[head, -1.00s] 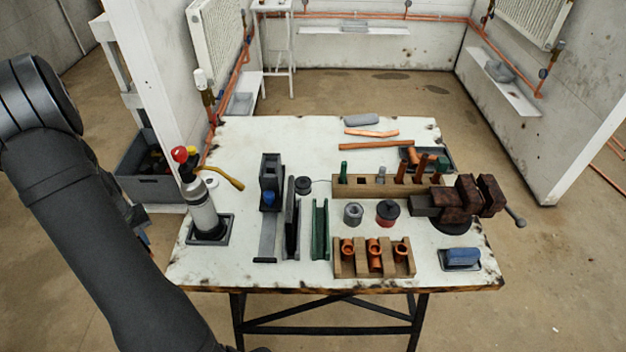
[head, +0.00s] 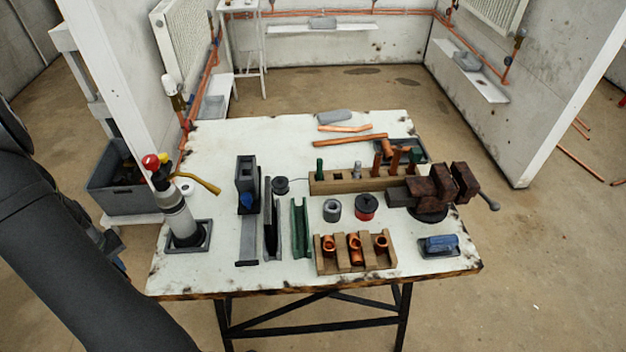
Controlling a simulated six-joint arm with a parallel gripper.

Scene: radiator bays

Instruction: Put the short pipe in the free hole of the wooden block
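The wooden block (head: 328,186) stands right of the table's middle. It holds a green-handled item (head: 320,166) at its left end, a grey metal piece (head: 358,169) and upright copper-coloured pieces (head: 376,166) to the right. A dark, empty hole (head: 338,176) shows between the green-handled item and the grey piece. Behind the block lie a shorter copper piece (head: 345,128) and a longer copper pipe (head: 345,141); I cannot tell for sure which is the short pipe. My arm runs down the left side of the picture. My gripper is not in view.
A rusty vise (head: 440,186) stands close at the block's right end. In front are a wooden rack (head: 327,266) with copper fittings, a grey ring (head: 332,210) and a red-black spool (head: 366,207). Green and dark channels and a gas torch (head: 176,215) stand left. The table's back left is clear.

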